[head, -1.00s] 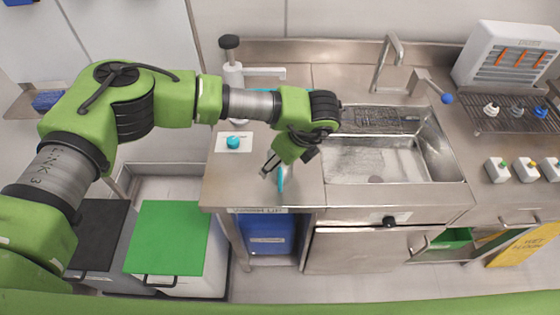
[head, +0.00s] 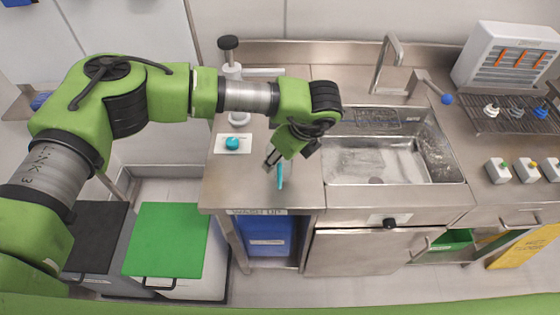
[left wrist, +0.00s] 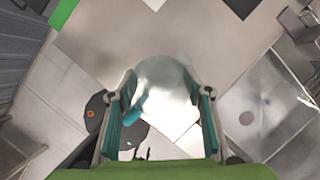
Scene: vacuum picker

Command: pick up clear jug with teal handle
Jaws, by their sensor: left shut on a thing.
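The clear jug is mostly hidden behind my left gripper (head: 272,160) in the head view, where its teal handle (head: 280,177) shows just below the fingers, near the front edge of the counter left of the sink. In the left wrist view the clear round jug (left wrist: 165,75) lies between the two fingers of my left gripper (left wrist: 163,92), with the teal handle (left wrist: 135,108) at its left side. The fingers are shut on the jug. I cannot tell whether its base touches the counter. My right gripper is not in view.
The sink (head: 375,160) is close on the right. A white card with a teal knob (head: 232,143) and a white dispenser with a black top (head: 229,43) stand behind left. A rack (head: 510,112) is at far right. Lidded bins stand at lower left.

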